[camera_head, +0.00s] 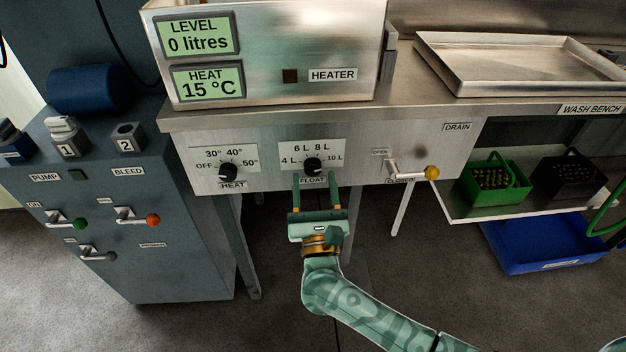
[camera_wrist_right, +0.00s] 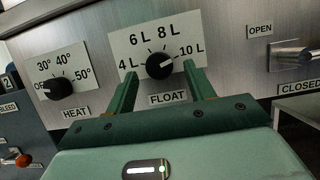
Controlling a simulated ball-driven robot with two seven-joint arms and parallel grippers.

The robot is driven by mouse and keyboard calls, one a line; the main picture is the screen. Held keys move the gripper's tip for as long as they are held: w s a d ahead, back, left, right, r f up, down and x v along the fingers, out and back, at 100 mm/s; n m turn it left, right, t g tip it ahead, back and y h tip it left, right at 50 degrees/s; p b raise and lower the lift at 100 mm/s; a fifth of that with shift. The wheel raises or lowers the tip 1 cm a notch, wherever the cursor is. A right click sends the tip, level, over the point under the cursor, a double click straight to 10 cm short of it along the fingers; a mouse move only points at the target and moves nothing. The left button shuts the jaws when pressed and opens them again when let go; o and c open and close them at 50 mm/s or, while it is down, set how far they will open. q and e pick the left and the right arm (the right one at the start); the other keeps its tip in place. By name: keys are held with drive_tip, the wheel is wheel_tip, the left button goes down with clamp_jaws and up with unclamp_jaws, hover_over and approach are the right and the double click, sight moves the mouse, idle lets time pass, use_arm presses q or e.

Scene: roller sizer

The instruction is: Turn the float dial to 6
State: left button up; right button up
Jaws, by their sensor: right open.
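The float dial (camera_head: 312,165) is a black round knob on the steel front panel, with 4 L, 6 L, 8 L and 10 L printed around it. It also shows in the right wrist view (camera_wrist_right: 159,65), where a pale mark is on its face; I cannot tell surely which number it points to. My right gripper (camera_head: 316,183) is open just below and in front of the dial. In the right wrist view its two fingers (camera_wrist_right: 160,80) reach up on either side of the knob, with gaps between. My left gripper is not in view.
The heat dial (camera_head: 228,171) is to the left of the float dial. The drain lever (camera_head: 408,171) with a yellow knob is to the right. The display box (camera_head: 270,90) reads 0 litres and 15 °C. A grey pump cabinet (camera_head: 165,235) stands at the left.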

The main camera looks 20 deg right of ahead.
drive_tip(key=shift+w+d+r, duration=0.15)
drive_tip(key=shift+w+r, duration=0.05)
drive_tip(key=shift+w, duration=0.35)
drive_tip(key=c, duration=1)
drive_tip(key=shift+o, duration=0.2)
